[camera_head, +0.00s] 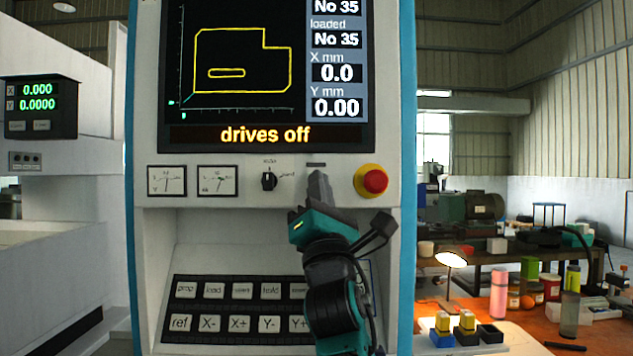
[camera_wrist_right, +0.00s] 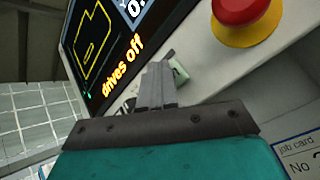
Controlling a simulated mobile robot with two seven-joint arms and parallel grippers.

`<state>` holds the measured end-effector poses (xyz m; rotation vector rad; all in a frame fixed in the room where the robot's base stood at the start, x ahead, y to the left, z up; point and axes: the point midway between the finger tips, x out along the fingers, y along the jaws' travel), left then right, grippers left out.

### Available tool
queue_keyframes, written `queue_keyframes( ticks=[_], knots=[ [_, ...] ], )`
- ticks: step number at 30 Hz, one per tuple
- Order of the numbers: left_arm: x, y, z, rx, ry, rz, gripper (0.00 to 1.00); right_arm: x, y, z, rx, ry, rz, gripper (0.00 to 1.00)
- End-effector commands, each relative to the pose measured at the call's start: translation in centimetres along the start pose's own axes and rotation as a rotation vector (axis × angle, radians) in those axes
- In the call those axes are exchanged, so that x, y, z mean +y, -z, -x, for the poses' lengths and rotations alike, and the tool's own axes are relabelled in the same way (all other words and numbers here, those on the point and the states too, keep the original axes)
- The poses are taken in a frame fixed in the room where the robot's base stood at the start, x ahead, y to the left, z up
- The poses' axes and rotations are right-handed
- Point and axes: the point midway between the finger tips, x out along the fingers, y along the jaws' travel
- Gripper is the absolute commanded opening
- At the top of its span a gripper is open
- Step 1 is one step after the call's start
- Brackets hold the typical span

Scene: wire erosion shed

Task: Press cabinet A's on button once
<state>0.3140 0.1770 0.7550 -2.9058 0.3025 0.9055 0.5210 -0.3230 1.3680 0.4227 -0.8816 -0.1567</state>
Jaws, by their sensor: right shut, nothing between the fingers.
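The control cabinet (camera_head: 155,222) stands ahead, its screen (camera_head: 240,60) reading "drives off". I see no letter A on it. My right gripper (camera_head: 319,180) is shut and empty, its fingertips at the strip below the screen, between a black selector knob (camera_head: 268,181) and a red mushroom button (camera_head: 374,180). In the right wrist view the fingers (camera_wrist_right: 157,80) point at the panel, and a small greenish part (camera_wrist_right: 180,72) shows beside them. The fingers mostly hide that spot, so I cannot tell whether they touch the button there. My left gripper is not in view.
Two dial gauges (camera_head: 192,181) sit left of the knob. A keypad (camera_head: 240,308) lies lower, partly behind my right arm. A job card (camera_wrist_right: 302,155) is low on the cabinet. A bench (camera_head: 450,312) with lamp and small parts stands at right.

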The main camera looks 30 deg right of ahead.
Motion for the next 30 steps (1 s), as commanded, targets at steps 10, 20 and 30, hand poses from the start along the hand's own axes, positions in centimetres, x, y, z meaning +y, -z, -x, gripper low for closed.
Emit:
queue_keyframes(
  ticks=[10,20,30],
  knots=[
    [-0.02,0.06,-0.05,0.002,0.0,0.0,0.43,-0.13,0.12,-0.18,0.0,-0.001,0.0,0.0],
    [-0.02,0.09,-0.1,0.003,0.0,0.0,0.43,-0.34,0.36,-0.45,0.0,0.0,0.001,0.0],
    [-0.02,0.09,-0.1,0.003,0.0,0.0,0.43,-0.4,0.41,-0.53,0.0,0.0,0.001,0.0]
  ],
)
